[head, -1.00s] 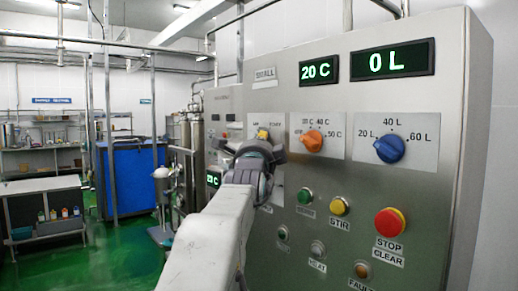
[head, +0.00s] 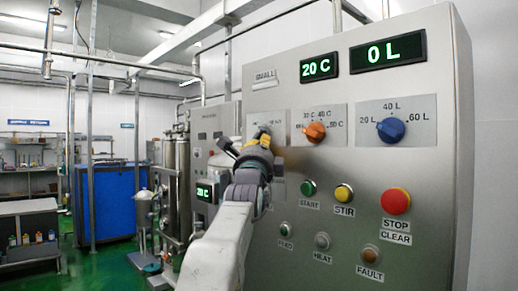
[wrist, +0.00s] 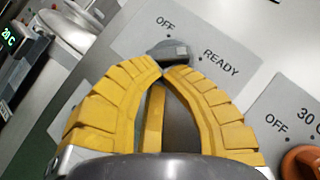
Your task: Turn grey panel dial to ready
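The grey dial (wrist: 168,53) is on the upper left plate of the panel, marked OFF and READY in the wrist view. Its lighter end points right in that view, toward the READY side; I cannot tell if it is exactly on the mark. My gripper (wrist: 164,70) has its yellow fingertips drawn nearly together just below the dial, with no part of it clearly between them. I cannot tell whether the tips touch it. In the head view my gripper (head: 258,140) is at the dial's plate and covers part of it.
To the right are the orange dial (head: 315,132) and blue dial (head: 390,129). Below are the green START button (head: 308,188), yellow STIR button (head: 343,193) and red STOP button (head: 396,201). Displays read 20 C (head: 319,68) and 0 L (head: 388,52). Steel tanks stand left of the panel.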

